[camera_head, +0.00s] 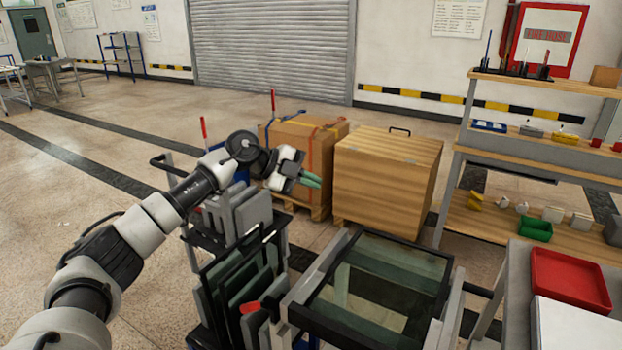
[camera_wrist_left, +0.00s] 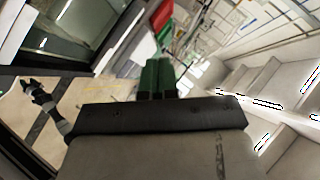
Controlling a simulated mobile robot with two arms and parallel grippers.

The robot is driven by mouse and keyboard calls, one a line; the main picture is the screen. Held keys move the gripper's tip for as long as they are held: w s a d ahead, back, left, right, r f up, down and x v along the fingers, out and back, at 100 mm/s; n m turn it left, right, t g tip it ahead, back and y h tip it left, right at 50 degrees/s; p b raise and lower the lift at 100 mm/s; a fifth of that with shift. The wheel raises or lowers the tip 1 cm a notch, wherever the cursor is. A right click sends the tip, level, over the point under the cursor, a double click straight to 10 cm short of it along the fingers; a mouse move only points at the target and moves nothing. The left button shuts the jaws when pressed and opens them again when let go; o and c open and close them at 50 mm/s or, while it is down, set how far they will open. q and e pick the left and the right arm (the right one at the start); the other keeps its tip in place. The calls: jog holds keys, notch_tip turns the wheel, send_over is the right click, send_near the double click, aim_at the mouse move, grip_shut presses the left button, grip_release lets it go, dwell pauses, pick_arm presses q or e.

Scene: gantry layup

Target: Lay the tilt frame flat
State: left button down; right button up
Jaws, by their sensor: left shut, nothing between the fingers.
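The tilt frame appears to be the black-rimmed frame with a clear glass pane (camera_head: 372,287) at the lower middle of the head view, on grey supports. I cannot tell its exact tilt. A black-rimmed glass pane (camera_wrist_left: 75,35), probably the same frame, fills the upper left of the left wrist view. My left gripper (camera_head: 314,181) has green fingertips, is shut and empty, and is in the air beyond and left of the frame, apart from it. Its fingers also show in the left wrist view (camera_wrist_left: 158,77). A small arm end, likely my right gripper (camera_wrist_left: 27,85), shows there; its fingers are unclear.
Shelves (camera_head: 520,165) and a red tray (camera_head: 570,278) are at right. Open floor (camera_head: 70,210) lies left.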

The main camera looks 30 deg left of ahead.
pick_arm(q)
jog(key=v, duration=1.1)
jog(key=shift+b, duration=0.45)
